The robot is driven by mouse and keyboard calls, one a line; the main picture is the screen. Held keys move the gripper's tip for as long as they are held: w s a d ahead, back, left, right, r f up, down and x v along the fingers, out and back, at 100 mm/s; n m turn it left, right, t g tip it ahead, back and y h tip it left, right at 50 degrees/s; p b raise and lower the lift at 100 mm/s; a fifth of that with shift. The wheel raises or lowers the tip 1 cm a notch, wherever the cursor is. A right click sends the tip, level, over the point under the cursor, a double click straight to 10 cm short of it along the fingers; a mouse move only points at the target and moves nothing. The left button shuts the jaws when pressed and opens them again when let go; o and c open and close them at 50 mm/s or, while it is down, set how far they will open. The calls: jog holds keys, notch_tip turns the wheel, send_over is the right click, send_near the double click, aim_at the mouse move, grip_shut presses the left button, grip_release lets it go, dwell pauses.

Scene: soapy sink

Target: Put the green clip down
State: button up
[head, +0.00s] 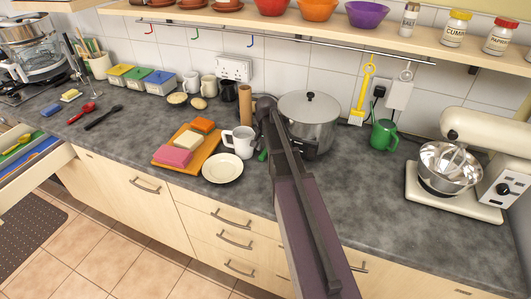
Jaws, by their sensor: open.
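A small green piece (262,155) shows on the counter between the white mug and my arm. It may be the green clip, but it is too small and too covered to be sure. My dark arm reaches up from the bottom, across the counter, to a rounded joint in front of the pot. My gripper's fingers cannot be made out; they seem to be hidden behind the arm. Whether they touch the green piece cannot be seen.
A white mug (239,142), a plate (222,168) and an orange board (163,154) with blocks stand left of my arm. A steel pot (309,118), green can (384,135) and mixer (454,203) stand right. The grey counter (370,190) is clear before the can.

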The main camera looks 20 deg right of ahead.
jog(key=c, duration=0.8)
jog(key=shift+c, duration=0.5)
jog(key=shift+r, duration=0.15)
notch_tip(320, 180, up, 3)
jog(key=p, duration=0.3)
jog(key=shift+r+p, duration=0.2)
jog(key=shift+p, duration=0.2)
jog(key=s, duration=0.5)
jog(key=s+r+p, duration=0.1)
jog(key=s, duration=1)
jog(key=shift+a+r, duration=0.1)
jog(key=shift+r, duration=0.05)
